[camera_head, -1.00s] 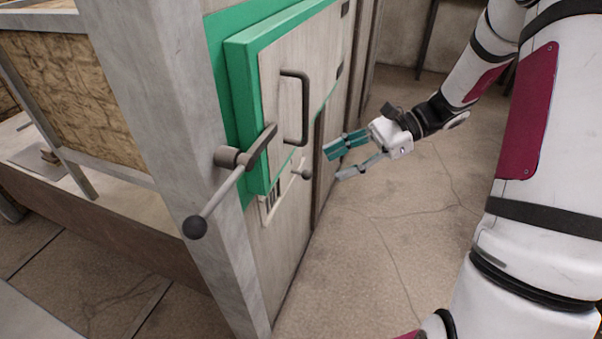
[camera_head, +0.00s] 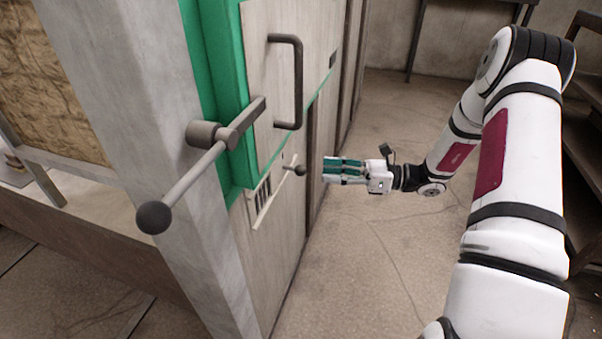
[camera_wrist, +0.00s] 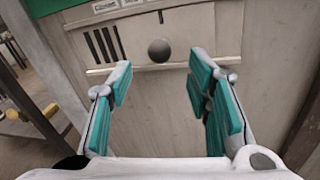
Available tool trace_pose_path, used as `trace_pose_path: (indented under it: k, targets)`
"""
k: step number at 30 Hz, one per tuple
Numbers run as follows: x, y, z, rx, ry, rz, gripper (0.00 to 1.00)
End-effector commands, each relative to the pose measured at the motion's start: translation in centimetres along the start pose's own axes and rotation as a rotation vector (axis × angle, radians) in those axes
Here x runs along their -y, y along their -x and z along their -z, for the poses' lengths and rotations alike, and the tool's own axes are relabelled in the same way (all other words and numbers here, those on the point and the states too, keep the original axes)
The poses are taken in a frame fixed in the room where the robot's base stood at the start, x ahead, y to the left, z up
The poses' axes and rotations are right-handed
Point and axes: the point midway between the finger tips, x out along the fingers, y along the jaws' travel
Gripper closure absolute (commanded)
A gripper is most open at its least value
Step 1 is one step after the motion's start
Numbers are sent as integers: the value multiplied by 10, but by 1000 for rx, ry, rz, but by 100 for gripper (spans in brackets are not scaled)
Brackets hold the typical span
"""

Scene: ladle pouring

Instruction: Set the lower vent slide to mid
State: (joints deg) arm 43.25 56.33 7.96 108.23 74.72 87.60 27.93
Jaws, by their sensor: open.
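The lower vent slide is a light plate with dark vertical slots (camera_head: 263,197), set low on the furnace front under the green-framed door. Its round dark knob (camera_head: 300,170) sticks out to the right of the slots. In the wrist view the knob (camera_wrist: 159,50) lies ahead, between the two fingers in the picture, with the dark slots (camera_wrist: 104,45) to its left. My gripper (camera_head: 325,171) is open and empty, level with the knob and a short gap to its right in the head view. Its teal-padded fingers (camera_wrist: 163,88) are apart, and nothing touches them.
A lever with a black ball end (camera_head: 153,217) juts out left of the door. The door (camera_head: 265,90) carries a dark vertical handle (camera_head: 298,85) above the vent. The floor (camera_head: 370,260) right of the furnace is clear. A dark rack (camera_head: 585,150) stands at the far right.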

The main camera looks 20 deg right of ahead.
Motion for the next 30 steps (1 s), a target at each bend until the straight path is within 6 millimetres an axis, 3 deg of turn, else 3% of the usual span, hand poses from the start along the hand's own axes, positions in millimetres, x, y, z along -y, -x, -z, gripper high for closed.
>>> trace_pose_path:
  k: [6,12,26,30]
  targets:
    - [0,-43,2,0,1,-3,54]
    - [0,-70,1,0,1,-3,54]
    - [0,-81,0,-1,1,0,54]
    - [0,-81,0,-1,1,-1,86]
